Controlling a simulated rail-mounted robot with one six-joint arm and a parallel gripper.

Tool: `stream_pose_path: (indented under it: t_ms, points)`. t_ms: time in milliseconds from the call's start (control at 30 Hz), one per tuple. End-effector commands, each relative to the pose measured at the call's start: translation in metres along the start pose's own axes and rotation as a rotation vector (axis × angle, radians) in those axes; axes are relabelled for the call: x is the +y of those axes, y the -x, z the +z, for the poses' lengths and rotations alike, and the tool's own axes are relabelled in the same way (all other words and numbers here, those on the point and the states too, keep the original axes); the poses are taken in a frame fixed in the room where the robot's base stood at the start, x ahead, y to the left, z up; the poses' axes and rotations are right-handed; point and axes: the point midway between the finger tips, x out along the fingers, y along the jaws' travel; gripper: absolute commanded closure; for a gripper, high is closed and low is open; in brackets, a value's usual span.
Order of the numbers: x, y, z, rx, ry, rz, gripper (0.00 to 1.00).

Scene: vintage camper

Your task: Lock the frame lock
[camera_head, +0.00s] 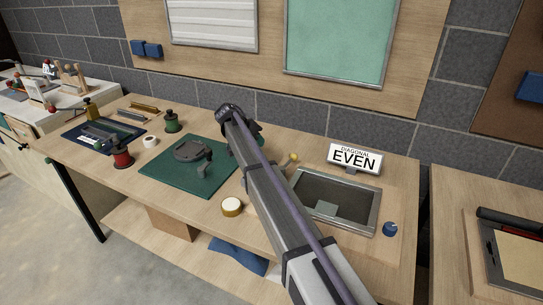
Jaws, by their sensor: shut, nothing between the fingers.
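A rectangular metal frame (374,210) with a dark mesh-like inside and a paler patch lies on the right half of the wooden bench. A small brass-tipped lever (292,158) stands at its back left corner, partly behind my arm; it may be the frame lock, but I cannot tell its position. A grey round fixture with a small arm (194,151) sits on a green mat (160,180) left of my arm. My arm reaches up from the bottom right across the frame's left side, its dark wrist above the bench. My gripper's fingers are hidden behind the arm.
A sign reading "DIAGONAL EVEN" (355,158) stands behind the frame. Spools, including a red one (122,157), stand to the left. A second bench (450,250) is at right.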

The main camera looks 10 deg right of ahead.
Motion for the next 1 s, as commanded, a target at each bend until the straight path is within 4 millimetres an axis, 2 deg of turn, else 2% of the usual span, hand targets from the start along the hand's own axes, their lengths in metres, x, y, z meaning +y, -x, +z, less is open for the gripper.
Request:
stream_pose_path:
  t_ms: [300,433,567,933,1000]
  points:
    - [-0.002,0.001,-0.001,0.004,-0.005,0.002,1.00]
    - [-0.003,-0.008,0.000,0.003,-0.005,0.002,1.00]
    - [-0.005,-0.029,0.003,0.003,-0.006,0.002,1.00]
    - [-0.004,-0.110,0.003,0.003,-0.004,0.002,1.00]
    - [0.017,-0.104,-0.003,0.002,-0.005,0.002,1.00]
